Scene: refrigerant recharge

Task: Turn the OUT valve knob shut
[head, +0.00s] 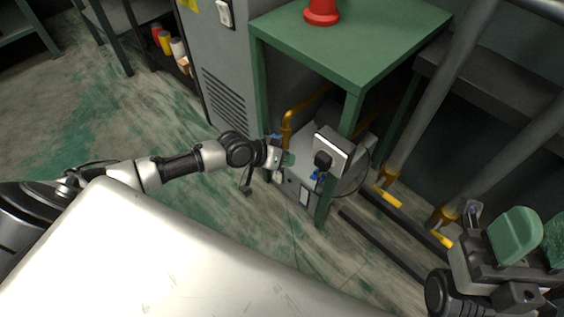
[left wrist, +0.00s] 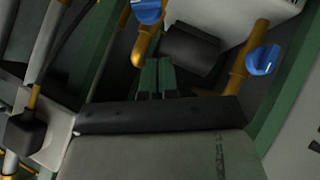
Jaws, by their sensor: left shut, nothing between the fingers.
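Two blue valve knobs on yellow pipes show in the left wrist view, one at the top (left wrist: 147,10) and one at the right (left wrist: 263,60). I cannot read which is OUT. In the head view, one blue knob (head: 276,137) is just behind my left gripper (head: 289,160), and another blue part (head: 318,176) is to its right under a black cap. My left gripper is shut and empty; its green fingertips (left wrist: 157,74) lie between and below the two knobs, apart from both. My right gripper (head: 538,240) is at the lower right, fingers apart, partly cut off by the frame.
The green table (head: 350,40) with a red object (head: 322,12) stands over the recharge unit (head: 304,190); its front leg is close to my left gripper. A grey cabinet (head: 225,95) stands left of it. Grey pipes with yellow ends are at right.

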